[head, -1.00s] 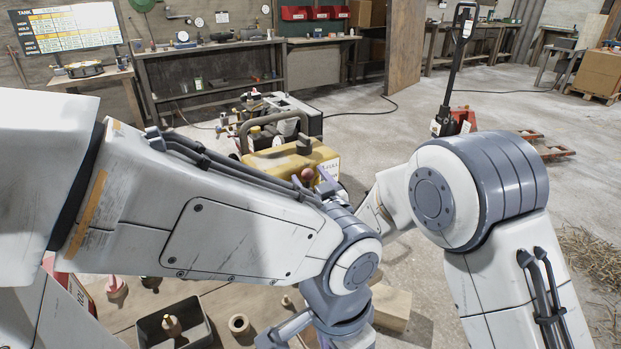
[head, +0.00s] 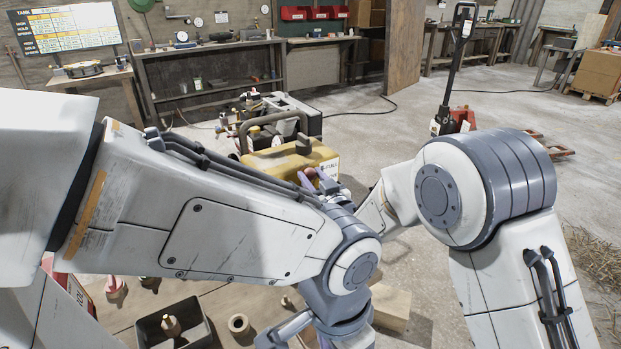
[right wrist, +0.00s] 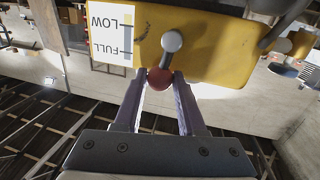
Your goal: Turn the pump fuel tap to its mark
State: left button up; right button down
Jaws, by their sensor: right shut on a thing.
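The yellow fuel tank (head: 285,160) of the pump stands on the floor beyond my arms in the head view. In the right wrist view, its yellow side (right wrist: 210,45) carries the tap, a short grey lever (right wrist: 172,42) with a red ball end (right wrist: 160,77). A white label (right wrist: 110,33) with FULL and LOW is beside the lever. My right gripper (right wrist: 159,80) is shut on the red ball, one finger on each side. In the head view, the right gripper (head: 322,181) is partly hidden behind my left arm. My left gripper does not show clearly.
A bench (head: 215,85) with tools stands along the back wall. A pallet jack (head: 455,75) stands to the right. A dark open box (head: 172,327) and a wooden block (head: 389,307) are near the front. The floor at right centre is mostly clear.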

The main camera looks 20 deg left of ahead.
jog(key=w+d+f+m+g+p, duration=0.3)
jog(key=m+p, duration=0.4)
jog(key=m, duration=0.7)
jog(key=shift+w+f+y, duration=0.2)
jog(key=shift+f+y, duration=0.2)
jog(key=shift+f, duration=0.3)
jog(key=c, duration=0.5)
grip_release()
jog(key=shift+a, duration=0.1)
jog(key=shift+s, duration=0.1)
jog(key=v, duration=1)
jog(key=shift+d+r, duration=0.15)
jog(key=shift+d, duration=0.15)
